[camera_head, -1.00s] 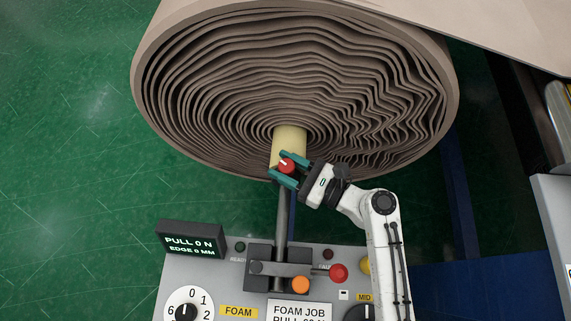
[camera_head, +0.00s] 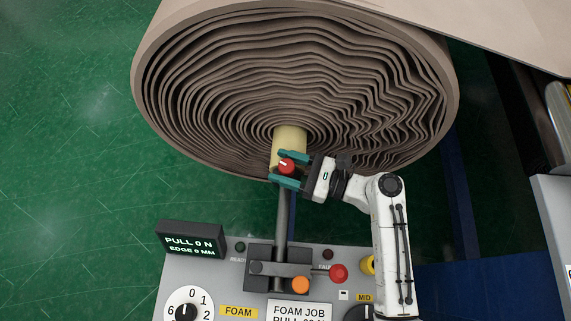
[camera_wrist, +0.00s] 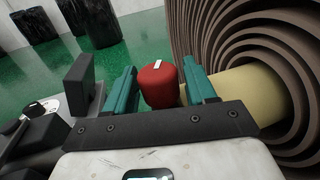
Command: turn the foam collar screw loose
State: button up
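The foam collar screw is a red round knob (camera_head: 286,166) with a white mark on top. It sits at the near end of the pale yellow core (camera_head: 289,141), where the core meets a dark shaft (camera_head: 282,215). My gripper (camera_head: 280,168) comes in from the right with one teal finger on each side of the knob. The screw's lower end is hidden.
The big brown roll (camera_head: 200,90) with wavy layers stands right behind the knob. Below is a grey panel (camera_head: 225,285) with a lever ending in a red ball (camera_head: 338,272), an orange knob (camera_head: 300,285) and a display (camera_head: 190,241) reading PULL 0 N, EDGE 0 MM.

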jog(key=shift+o, duration=0.6)
jog(key=b+v, duration=0.2)
jog(key=v, duration=0.8)
jog(key=shift+d, duration=0.35)
jog(key=shift+s, duration=0.1)
